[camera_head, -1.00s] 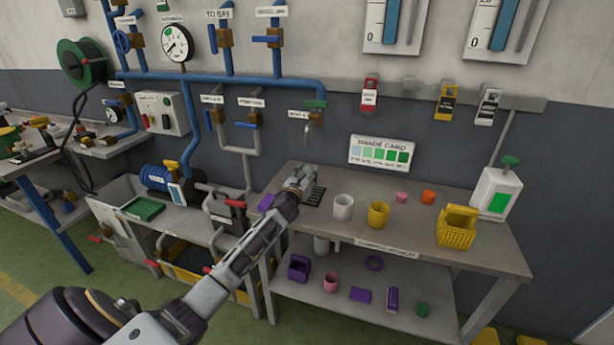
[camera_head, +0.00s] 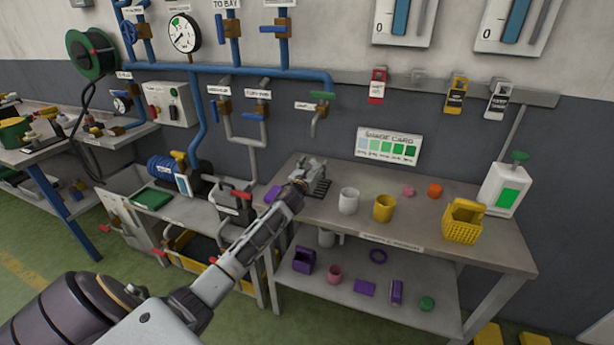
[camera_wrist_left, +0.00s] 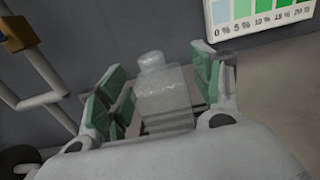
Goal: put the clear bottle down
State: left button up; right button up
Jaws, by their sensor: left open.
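The clear bottle (camera_wrist_left: 164,92) stands upright between the parted green-padded fingers of my left gripper (camera_wrist_left: 160,88) in the left wrist view. Gaps show between the bottle and the pads on both sides. In the head view my left gripper (camera_head: 314,172) is at the back left of the workbench top (camera_head: 410,232), over a dark slatted grate (camera_head: 320,188). There the bottle is mostly hidden by the gripper, and its contact with the grate is hard to make out. My right gripper is not in view.
A white mug (camera_head: 348,201) and a yellow mug (camera_head: 383,208) stand right of the gripper. A yellow basket (camera_head: 462,224) and a white jug (camera_head: 499,190) are farther right. A tap (camera_head: 315,122) hangs behind the gripper. A purple block (camera_head: 272,193) lies to its left.

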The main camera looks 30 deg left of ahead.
pick_arm(q)
jog(key=v, duration=1.2)
dwell(0.6)
